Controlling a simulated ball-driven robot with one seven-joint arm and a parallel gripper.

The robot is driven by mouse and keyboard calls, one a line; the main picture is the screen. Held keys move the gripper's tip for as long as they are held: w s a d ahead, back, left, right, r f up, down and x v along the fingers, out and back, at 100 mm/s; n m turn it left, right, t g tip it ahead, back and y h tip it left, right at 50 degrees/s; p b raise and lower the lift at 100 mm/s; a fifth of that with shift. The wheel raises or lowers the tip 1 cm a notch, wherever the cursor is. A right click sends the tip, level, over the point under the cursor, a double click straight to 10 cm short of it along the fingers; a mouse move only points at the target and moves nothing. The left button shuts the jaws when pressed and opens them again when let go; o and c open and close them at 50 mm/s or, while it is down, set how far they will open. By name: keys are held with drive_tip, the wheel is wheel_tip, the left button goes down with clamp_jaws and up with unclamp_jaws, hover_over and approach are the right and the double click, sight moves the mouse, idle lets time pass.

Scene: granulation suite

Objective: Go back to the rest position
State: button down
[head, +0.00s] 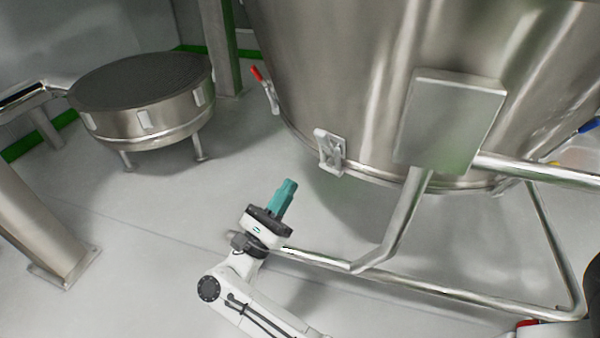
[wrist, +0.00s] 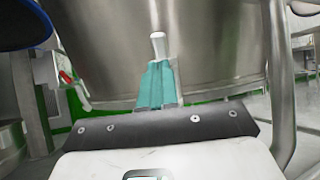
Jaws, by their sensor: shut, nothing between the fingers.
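My gripper (head: 288,188) has teal fingers that are closed together and hold nothing. In the head view it is near the middle, on the end of my white arm, in front of and below a large steel vessel (head: 340,70). In the wrist view the teal fingers of my gripper (wrist: 157,75) point toward the vessel wall (wrist: 215,45). A white latch part (wrist: 158,45) shows just beyond the fingertips there. I cannot tell how far it is from them.
A tubular steel frame (head: 395,283) runs low beside my gripper, with a metal box (head: 452,120) on the vessel's side. A latch (head: 330,152) and a red-handled clamp (head: 265,88) sit on the vessel's rim. A round steel sieve unit (head: 150,115) stands at the left. Floor between is clear.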

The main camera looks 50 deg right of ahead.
drive_tip(key=shift+v, duration=1.95)
drive_tip(key=shift+r+t, duration=0.2)
drive_tip(key=shift+t, duration=0.1)
